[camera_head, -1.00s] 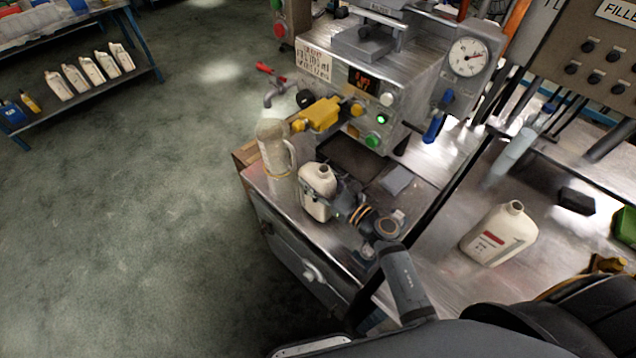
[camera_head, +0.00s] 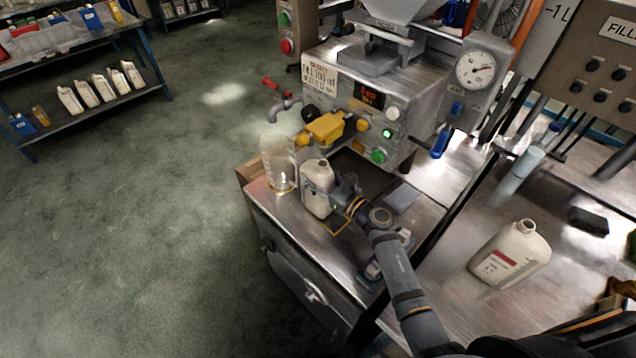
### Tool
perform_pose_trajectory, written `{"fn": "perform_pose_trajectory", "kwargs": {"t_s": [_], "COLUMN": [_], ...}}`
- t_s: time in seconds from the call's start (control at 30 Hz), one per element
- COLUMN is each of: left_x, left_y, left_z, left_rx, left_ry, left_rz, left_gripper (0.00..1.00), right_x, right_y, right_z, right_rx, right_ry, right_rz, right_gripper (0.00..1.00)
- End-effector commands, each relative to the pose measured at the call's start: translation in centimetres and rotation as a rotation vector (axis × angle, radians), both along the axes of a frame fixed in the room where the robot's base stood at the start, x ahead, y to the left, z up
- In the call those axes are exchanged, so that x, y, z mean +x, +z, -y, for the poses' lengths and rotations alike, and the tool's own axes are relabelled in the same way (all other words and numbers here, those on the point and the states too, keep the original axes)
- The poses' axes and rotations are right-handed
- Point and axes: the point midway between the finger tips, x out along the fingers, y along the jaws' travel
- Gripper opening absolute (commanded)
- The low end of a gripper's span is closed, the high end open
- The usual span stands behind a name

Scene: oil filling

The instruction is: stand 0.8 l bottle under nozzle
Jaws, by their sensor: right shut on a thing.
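A cream-white bottle (camera_head: 316,190) with an open neck stands upright over the front bench top of the filling machine (camera_head: 365,95). My right gripper (camera_head: 335,194) is shut on it from the right side; the fingers are partly hidden by the bottle and wrist. The bottle is just below and in front of the yellow valve block (camera_head: 326,128) on the machine's face. Whether its base touches the bench cannot be told. The nozzle outlet cannot be clearly made out. A larger cream bottle with a red label (camera_head: 508,255) stands on the right-hand bench. My left gripper is not in view.
A clear jug (camera_head: 278,165) stands close to the held bottle's left. A tap (camera_head: 285,104) with a red lever sticks out above it. A yellow outline (camera_head: 341,228) marks the bench front. A shelf (camera_head: 95,105) at the far left holds several bottles.

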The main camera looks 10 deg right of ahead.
Motion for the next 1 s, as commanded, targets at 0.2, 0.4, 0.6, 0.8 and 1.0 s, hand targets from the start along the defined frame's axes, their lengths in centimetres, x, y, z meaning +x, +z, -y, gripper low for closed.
{"fn": "perform_pose_trajectory", "kwargs": {"t_s": [0.2, 0.4, 0.6, 0.8, 1.0], "left_x": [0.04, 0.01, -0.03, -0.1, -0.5], "left_y": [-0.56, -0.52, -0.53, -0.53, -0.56], "left_z": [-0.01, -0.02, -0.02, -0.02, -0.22], "left_rx": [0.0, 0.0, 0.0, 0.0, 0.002], "left_ry": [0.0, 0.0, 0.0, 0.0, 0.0], "left_rz": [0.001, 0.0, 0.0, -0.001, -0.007], "left_gripper": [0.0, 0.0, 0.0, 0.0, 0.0], "right_x": [0.32, 0.3, 0.3, 0.3, 0.14], "right_y": [-0.44, -0.36, -0.36, -0.37, -0.42], "right_z": [0.03, 0.03, 0.02, 0.02, 0.13], "right_rx": [0.0, -0.001, -0.001, -0.001, -0.001], "right_ry": [0.0, 0.0, 0.0, 0.0, 0.0], "right_rz": [-0.001, -0.001, -0.001, -0.001, -0.001], "right_gripper": [0.21, 0.21, 0.72, 0.81, 0.81]}}
